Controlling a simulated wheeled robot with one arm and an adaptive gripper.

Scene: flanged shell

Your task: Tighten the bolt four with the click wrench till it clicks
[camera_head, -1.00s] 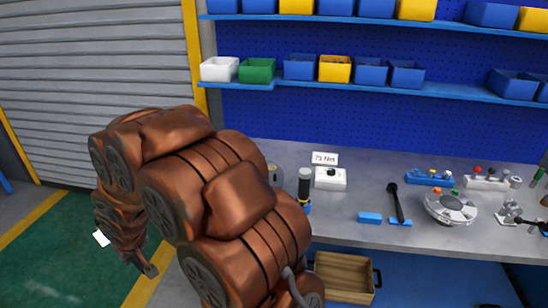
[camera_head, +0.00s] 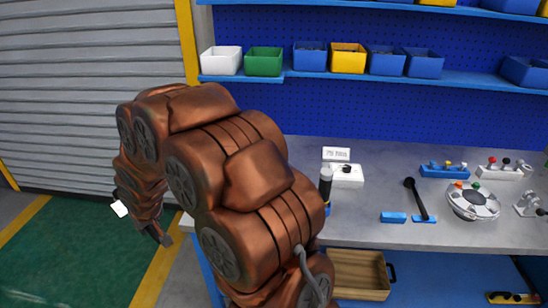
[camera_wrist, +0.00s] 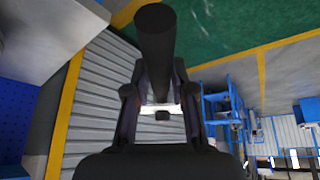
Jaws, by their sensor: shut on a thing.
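My gripper (camera_wrist: 160,108) is shut on a black cylinder (camera_wrist: 155,40), which looks like a tool handle. A small white part shows between the fingers. I cannot tell whether this is the click wrench; its far end is hidden. In the head view my arm reaches down at left, away from the bench, with a small white piece (camera_head: 119,208) at its end. The round grey flanged shell (camera_head: 473,203) sits on the bench at right, with orange and green bolt heads on it. I cannot tell which is bolt four.
A black long-handled tool (camera_head: 416,198) leans on a blue block at mid-bench. A black cylinder (camera_head: 325,185) stands near a white box (camera_head: 345,174) and a label sign. A wooden drawer (camera_head: 357,275) is under the bench edge. Floor at left (camera_head: 60,250) is clear.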

